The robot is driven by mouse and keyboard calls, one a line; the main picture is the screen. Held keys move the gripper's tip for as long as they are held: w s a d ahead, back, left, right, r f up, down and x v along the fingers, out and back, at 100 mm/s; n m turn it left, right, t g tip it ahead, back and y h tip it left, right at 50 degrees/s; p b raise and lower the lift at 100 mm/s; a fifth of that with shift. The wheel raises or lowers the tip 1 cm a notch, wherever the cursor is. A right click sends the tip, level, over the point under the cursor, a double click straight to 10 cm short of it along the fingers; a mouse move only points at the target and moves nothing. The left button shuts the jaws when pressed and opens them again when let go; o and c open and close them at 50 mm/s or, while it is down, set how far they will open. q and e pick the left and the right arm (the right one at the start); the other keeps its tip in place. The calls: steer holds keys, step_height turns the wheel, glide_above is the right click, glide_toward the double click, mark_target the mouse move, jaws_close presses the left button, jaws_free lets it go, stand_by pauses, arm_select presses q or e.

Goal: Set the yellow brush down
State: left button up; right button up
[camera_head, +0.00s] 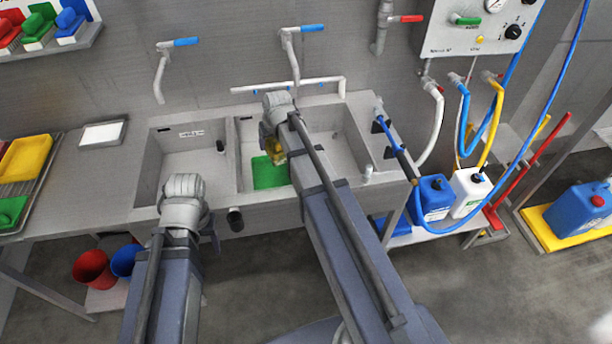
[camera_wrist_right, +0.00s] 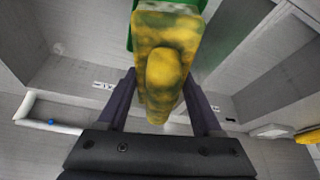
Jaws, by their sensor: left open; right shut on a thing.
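The yellow brush (camera_wrist_right: 165,62) is between the fingers of my right gripper (camera_wrist_right: 163,100) in the right wrist view, its yellow surface smeared with dark green. In the head view my right gripper (camera_head: 272,143) is over the middle sink basin, and a little of the brush (camera_head: 277,157) shows below the wrist. A green board (camera_head: 270,174) is in that basin below and beside the brush. Whether the brush touches it, I cannot tell. My left gripper (camera_head: 212,238) is open in front of the sink's front edge, mostly hidden by its own wrist.
The left sink basin (camera_head: 188,165) looks empty. Taps with blue handles (camera_head: 186,42) hang over the sink. Coloured brushes (camera_head: 40,27) stand on a rack at the upper left. A yellow tray (camera_head: 25,158) lies on the left counter. Blue and white jugs (camera_head: 470,190) stand at right.

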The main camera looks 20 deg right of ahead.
steer(key=w+d+f+m+b, duration=0.1)
steer(key=d+f+b, duration=0.25)
steer(key=d, duration=0.35)
steer(key=w+d+f+m+h+b, duration=0.1)
steer(key=d+f+b, duration=0.25)
steer(key=d, duration=0.35)
steer(key=w+d+f+m+b, duration=0.1)
steer(key=d+f+b, duration=0.2)
steer(key=d+f, duration=0.3)
steer(key=f+b, duration=0.5)
steer(key=b, duration=0.1)
steer(key=d+f+b, duration=0.1)
steer(key=f+b, duration=0.2)
steer(key=b, duration=0.1)
steer(key=shift+s+f, duration=0.25)
steer(key=shift+f, duration=0.05)
steer(key=shift+f, duration=0.2)
steer(key=o, duration=1.5)
steer(key=shift+r, duration=0.1)
steer(key=p+v, duration=1.1)
steer(key=v, duration=0.1)
steer(key=shift+r, duration=0.2)
